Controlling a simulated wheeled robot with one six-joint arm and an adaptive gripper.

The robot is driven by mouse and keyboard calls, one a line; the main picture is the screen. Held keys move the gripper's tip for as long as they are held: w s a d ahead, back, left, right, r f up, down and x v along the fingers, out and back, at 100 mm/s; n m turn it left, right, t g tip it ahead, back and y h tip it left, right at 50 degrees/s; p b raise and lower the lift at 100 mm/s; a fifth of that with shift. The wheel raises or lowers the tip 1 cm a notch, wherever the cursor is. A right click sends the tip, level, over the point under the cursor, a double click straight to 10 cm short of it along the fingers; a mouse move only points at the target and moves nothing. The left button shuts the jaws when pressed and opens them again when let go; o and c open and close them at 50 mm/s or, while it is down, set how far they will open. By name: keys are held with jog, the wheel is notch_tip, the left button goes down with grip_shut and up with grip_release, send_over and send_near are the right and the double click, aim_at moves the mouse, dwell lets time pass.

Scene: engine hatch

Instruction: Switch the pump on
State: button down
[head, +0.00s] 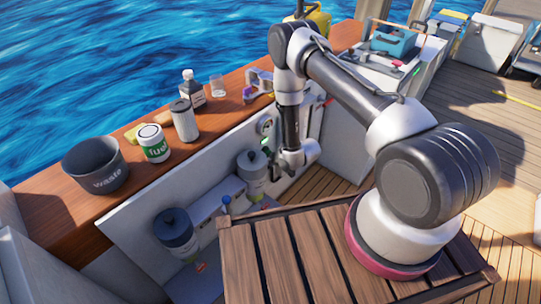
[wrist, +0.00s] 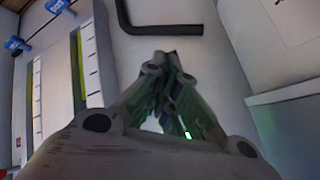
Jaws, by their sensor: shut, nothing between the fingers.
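A small green light (wrist: 187,134) shows low between the finger links. I cannot clearly pick out the pump switch in either view. A round gauge (head: 265,125) sits on the hatch wall behind my arm, partly hidden. A dark bent pipe or handle (wrist: 158,28) lies just beyond the fingertips.
Two dark-capped filters (head: 252,165) (head: 174,228) stand along the hatch wall. A blue-knobbed lever (head: 226,203) rises beside the wooden hatch cover (head: 290,250). The ledge holds a waste bin (head: 95,165), a green-white can (head: 153,143), a canister (head: 184,120) and a bottle (head: 192,90).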

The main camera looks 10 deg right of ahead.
jog(key=shift+s+d, duration=0.8)
jog(key=shift+s, duration=0.3)
jog(key=shift+s+d, duration=0.75)
jog(key=shift+s, duration=0.35)
